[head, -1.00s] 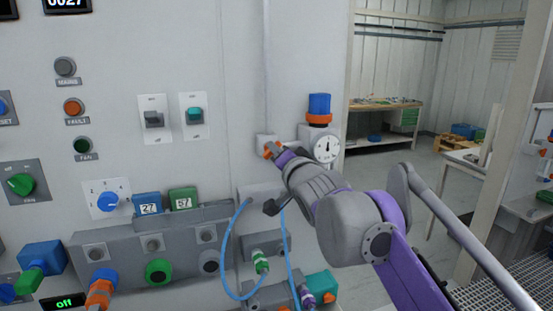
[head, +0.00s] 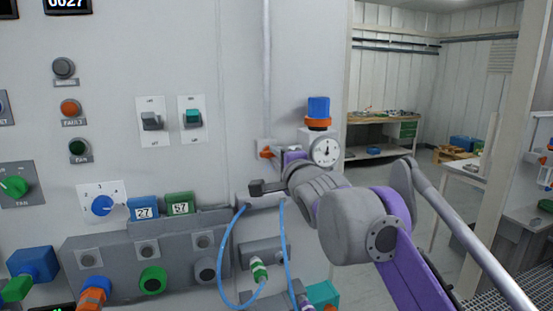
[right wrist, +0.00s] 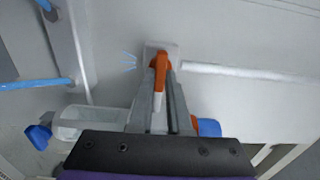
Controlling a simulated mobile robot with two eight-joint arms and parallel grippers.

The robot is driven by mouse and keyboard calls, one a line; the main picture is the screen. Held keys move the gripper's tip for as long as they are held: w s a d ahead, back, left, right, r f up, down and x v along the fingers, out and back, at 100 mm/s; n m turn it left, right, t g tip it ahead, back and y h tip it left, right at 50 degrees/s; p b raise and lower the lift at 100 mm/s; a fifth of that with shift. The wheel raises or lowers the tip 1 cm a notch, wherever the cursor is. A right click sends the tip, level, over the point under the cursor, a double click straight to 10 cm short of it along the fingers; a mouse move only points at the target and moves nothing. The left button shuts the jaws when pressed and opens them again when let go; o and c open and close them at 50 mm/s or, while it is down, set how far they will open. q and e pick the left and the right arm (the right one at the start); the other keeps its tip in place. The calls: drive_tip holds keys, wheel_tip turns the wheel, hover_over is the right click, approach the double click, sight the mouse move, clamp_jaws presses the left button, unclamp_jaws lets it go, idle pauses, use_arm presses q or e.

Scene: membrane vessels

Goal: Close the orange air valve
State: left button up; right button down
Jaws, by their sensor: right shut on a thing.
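The orange air valve (head: 265,154) sits on a small grey wall block at the foot of a vertical white pipe. In the right wrist view its orange handle (right wrist: 161,66) lies between the fingers, roughly crosswise to the pipe. My right gripper (head: 277,155) is shut on this handle, coming from the right; its fingers also show in the right wrist view (right wrist: 162,84). In the head view my own wrist hides much of the fingers and part of the handle. My left gripper is not in view.
A round gauge (head: 325,151) with a blue and orange cap (head: 318,110) stands close right of the gripper. A blue hose (head: 224,254) loops below. Switches and knobs fill the panel at left. A workbench (head: 385,121) stands in the room behind.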

idle(0.5)
drive_tip(key=c, duration=0.9)
unclamp_jaws()
drive_tip(key=shift+o, duration=0.2)
drive_tip(key=b+v, duration=0.1)
drive_tip(key=v, duration=0.9)
drive_tip(key=shift+s+b, duration=0.3)
drive_tip(key=shift+s, duration=0.1)
drive_tip(key=shift+d, duration=0.1)
